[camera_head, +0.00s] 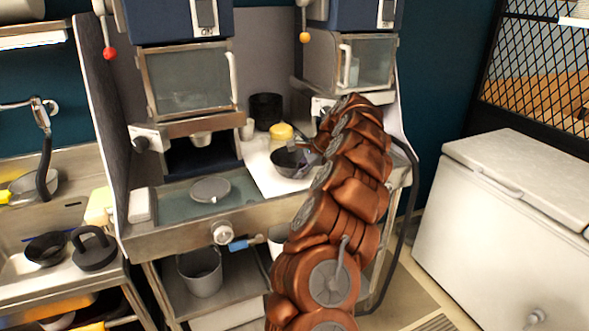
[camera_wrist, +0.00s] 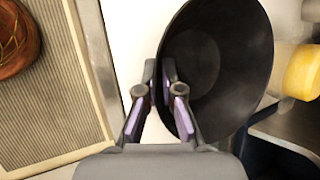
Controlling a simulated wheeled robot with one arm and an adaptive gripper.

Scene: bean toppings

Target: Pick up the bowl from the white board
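The dark bowl (camera_head: 289,163) is on or just above the white board (camera_head: 262,178) in the head view; any gap below it cannot be made out. In the wrist view the bowl (camera_wrist: 225,65) opens toward the camera. My gripper (camera_wrist: 160,80) is at its left rim, one finger inside and one outside. The fingers are close together, shut on the thin wall. In the head view my arm hides part of the bowl's right side and most of the gripper.
A yellow-topped container (camera_head: 281,132) and a black pot (camera_head: 266,110) stand behind the bowl. A round grey lid (camera_head: 210,189) lies on the counter to the left. Dispensing machines (camera_head: 187,80) rise behind. A white chest freezer (camera_head: 510,215) stands at the right.

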